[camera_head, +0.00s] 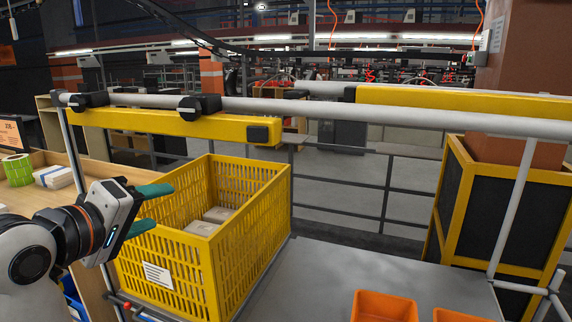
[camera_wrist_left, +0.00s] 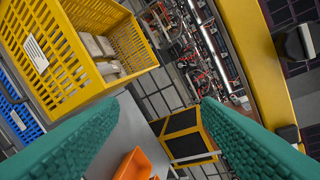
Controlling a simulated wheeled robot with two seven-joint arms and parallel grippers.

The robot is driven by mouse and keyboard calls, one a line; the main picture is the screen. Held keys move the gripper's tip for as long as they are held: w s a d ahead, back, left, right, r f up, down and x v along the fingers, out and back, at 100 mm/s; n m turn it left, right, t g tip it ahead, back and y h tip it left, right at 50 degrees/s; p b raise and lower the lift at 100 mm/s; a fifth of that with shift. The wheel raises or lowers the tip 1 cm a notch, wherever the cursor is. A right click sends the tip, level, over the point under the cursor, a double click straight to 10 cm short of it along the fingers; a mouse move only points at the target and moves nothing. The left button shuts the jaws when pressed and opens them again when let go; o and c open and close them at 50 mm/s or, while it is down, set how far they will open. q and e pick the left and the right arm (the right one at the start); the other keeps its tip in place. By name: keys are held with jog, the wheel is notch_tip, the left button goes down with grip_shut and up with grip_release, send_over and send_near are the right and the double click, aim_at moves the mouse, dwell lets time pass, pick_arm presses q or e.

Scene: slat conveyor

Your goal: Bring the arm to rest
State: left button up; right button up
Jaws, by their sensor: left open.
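My left gripper (camera_head: 150,208) comes in from the left in the head view. Its two green fingers are apart with nothing between them. It is at the left side of the yellow crate (camera_head: 178,246), near the crate's upper rim. The green fingers also show in the left wrist view (camera_wrist_left: 160,135), spread wide, with the crate (camera_wrist_left: 70,75) beyond them at the upper left. My right gripper is not in either view.
The crate holds several pale boxes (camera_head: 205,222) and stands on a grey surface (camera_head: 320,275). Orange bins (camera_head: 384,306) are at the front right. A grey rail (camera_head: 350,113) with yellow bars (camera_head: 170,124) crosses behind the crate. A wooden shelf (camera_head: 30,195) is at left.

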pick_arm(q)
jog(key=s+f+m+g+y, duration=0.1)
jog(key=s+f+m+g, duration=0.15)
jog(key=f, duration=1.05)
jog(key=s+f+m+g+y, duration=0.1)
jog(key=s+f+m+g, duration=0.15)
jog(key=f, duration=1.15)
jog(key=s+d+f+m+g+y, duration=0.15)
jog(key=s+f+m+g, duration=0.45)
jog(key=s+f, duration=1.25)
jog(key=s+f+g+b, duration=0.1)
jog(key=s+f, duration=0.1)
jog(key=f, duration=1.2)
jog(key=s+f+b, duration=0.1)
jog(key=s+f, duration=0.1)
jog(key=f, duration=1.2)
jog(key=s+a+f+g+b, duration=0.1)
jog(key=s+a+f, duration=0.2)
jog(key=s+f, duration=1.2)
jog(key=shift+y, duration=0.35)
